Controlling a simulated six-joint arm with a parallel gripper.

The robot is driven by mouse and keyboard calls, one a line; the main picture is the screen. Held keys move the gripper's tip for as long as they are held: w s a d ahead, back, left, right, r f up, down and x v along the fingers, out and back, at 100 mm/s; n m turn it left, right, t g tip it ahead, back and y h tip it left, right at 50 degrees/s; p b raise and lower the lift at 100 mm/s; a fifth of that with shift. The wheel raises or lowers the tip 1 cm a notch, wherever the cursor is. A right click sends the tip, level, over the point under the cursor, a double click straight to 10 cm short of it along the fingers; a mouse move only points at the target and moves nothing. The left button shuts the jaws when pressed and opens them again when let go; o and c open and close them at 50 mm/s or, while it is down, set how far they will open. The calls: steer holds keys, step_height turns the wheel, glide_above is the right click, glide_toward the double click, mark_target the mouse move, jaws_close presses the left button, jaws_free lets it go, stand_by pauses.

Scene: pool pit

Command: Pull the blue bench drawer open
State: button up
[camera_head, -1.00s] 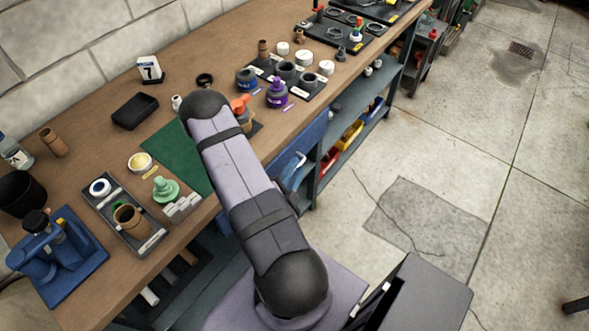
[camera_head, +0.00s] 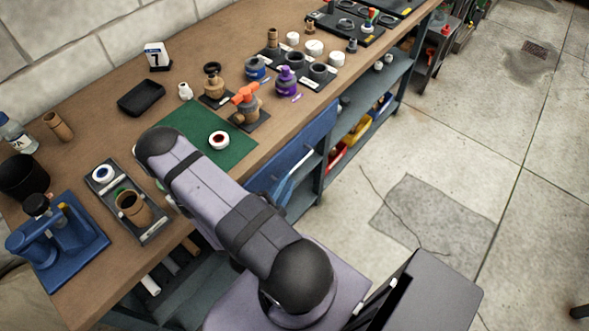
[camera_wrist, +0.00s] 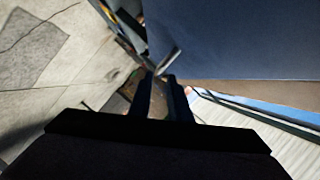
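The blue bench drawer (camera_head: 310,143) is under the bench top, right of my arm in the head view. A pale bar handle (camera_head: 292,176) runs along its front. In the wrist view a large blue panel (camera_wrist: 235,40), apparently the drawer front, fills the upper right. A short metallic piece (camera_wrist: 168,62), likely part of the handle, lies just beyond my fingertips. My gripper (camera_wrist: 158,82) shows two dark fingers with a narrow gap and nothing clearly held between them. Contact with the handle cannot be told.
The wooden bench top (camera_head: 100,255) holds a green mat (camera_head: 232,155), an orange-handled valve (camera_head: 246,97), a parts tray (camera_head: 155,232) and a blue vise-like tool (camera_head: 62,245). Yellow and red bins (camera_head: 350,132) sit on a shelf right of the drawer. Open concrete floor lies to the right.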

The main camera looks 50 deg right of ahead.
mark_target(294, 169)
steer(key=shift+d+f, duration=0.1)
steer(key=shift+p+x, duration=0.85)
steer(key=shift+x, duration=2.7)
steer(key=shift+c, duration=0.3)
jaws_close()
